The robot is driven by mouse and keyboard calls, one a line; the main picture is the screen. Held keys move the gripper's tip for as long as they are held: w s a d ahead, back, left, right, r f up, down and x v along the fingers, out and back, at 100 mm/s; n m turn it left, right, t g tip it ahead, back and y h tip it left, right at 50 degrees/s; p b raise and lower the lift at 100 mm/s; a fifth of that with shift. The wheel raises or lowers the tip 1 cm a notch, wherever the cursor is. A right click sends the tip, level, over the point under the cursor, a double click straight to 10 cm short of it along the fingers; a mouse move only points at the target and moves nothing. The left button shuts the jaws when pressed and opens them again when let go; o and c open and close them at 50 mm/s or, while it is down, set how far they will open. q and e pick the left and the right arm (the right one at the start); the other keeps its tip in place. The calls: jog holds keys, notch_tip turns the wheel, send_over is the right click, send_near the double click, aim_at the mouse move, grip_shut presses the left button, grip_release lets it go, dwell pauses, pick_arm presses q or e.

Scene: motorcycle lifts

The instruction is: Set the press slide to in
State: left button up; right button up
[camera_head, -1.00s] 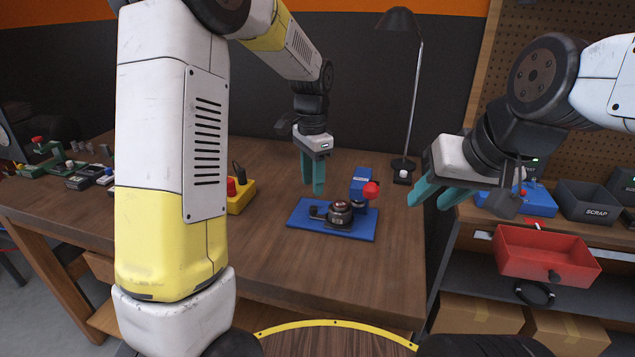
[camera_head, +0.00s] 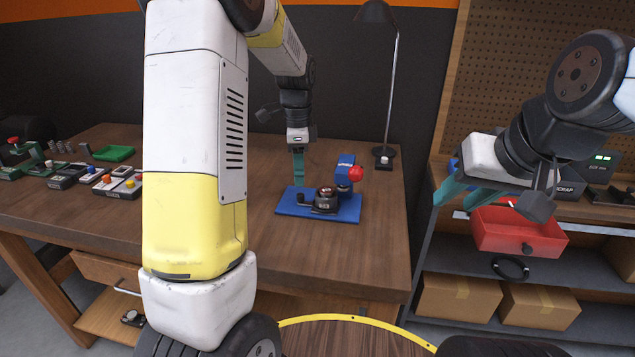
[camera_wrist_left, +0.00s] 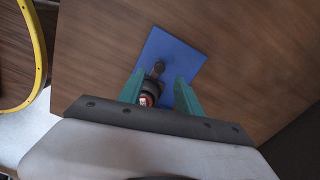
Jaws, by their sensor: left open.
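The press is a blue base plate (camera_head: 290,208) on the wooden bench, with a dark round fixture (camera_head: 326,199) that has a short black lever or rod on its left. A blue block (camera_head: 345,168) with a red knob (camera_head: 356,173) stands at the plate's back right. I cannot tell which part is the slide. My left gripper (camera_head: 299,184) is open, pointing down over the plate's back left. In the left wrist view its fingers (camera_wrist_left: 160,80) are spread over the plate (camera_wrist_left: 172,52), with the fixture (camera_wrist_left: 149,91) partly between them; contact is unclear. My right gripper (camera_head: 452,204) is open and empty, off to the right.
A lamp (camera_head: 391,90) stands behind the press. Control boxes (camera_head: 118,185) and a green tray (camera_head: 112,153) lie on the bench's left. A red bin (camera_head: 518,232) sits on the right shelf, near my right gripper. Bench space in front of the press is clear.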

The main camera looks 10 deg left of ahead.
aim_at(300, 194)
pick_arm(q)
notch_tip(300, 194, down, 6)
grip_shut()
dwell(0.4)
dwell(1.2)
